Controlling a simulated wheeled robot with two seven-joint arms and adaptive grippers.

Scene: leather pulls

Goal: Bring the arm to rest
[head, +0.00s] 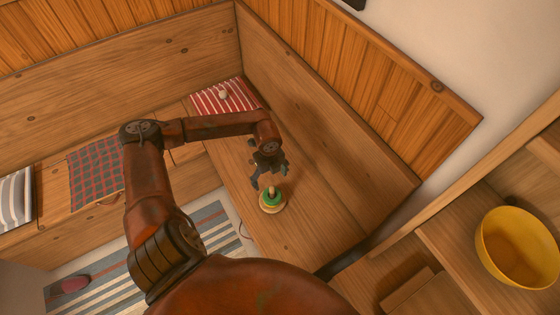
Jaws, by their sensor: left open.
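My left arm reaches in from the lower middle, bends at an elbow on the left and extends right over the wooden bench. Its gripper (270,179) points down and is open. Just below it in the picture, a small round thing with a green ring on a pale base (271,200) stands on the bench (300,235). The gripper's fingers overlap the top of this thing in the view; I cannot tell whether they touch it. My right gripper is not in view.
A red striped cushion (224,97) with a small pale object on it lies in the bench corner. A plaid cloth (97,172) lies on the left bench. A yellow bowl (518,248) sits on a wooden surface at right. A striped rug (205,222) covers the floor.

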